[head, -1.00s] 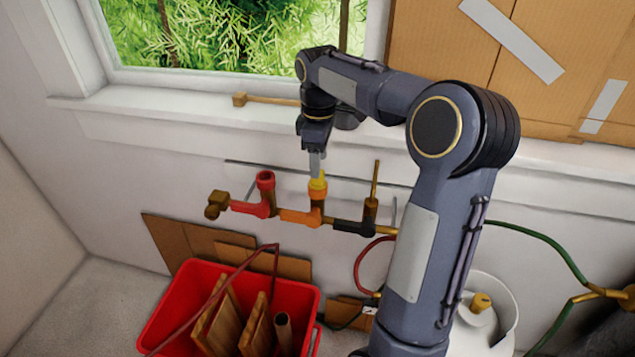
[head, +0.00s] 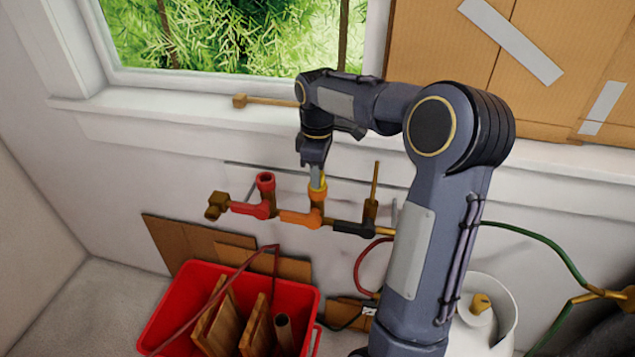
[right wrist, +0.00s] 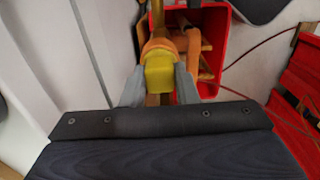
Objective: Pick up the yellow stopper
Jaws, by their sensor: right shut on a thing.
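The yellow stopper (right wrist: 158,77) sits at the mouth of the orange pipe fitting (head: 315,194). In the head view only a small strip of the stopper (head: 322,182) shows, beside my finger. My right gripper (head: 317,184) reaches down from above and is shut on the stopper. In the right wrist view its two grey fingers (right wrist: 158,84) press on the stopper's left and right sides. I cannot tell whether the stopper is seated in the fitting or slightly raised. My left gripper is not in view.
A red fitting (head: 265,181) stands left of the orange one, and a dark fitting with a brass rod (head: 373,185) stands right. The wall and window sill (head: 180,112) are close behind. A red crate (head: 180,300) with boards stands below. A white tank (head: 500,300) stands lower right.

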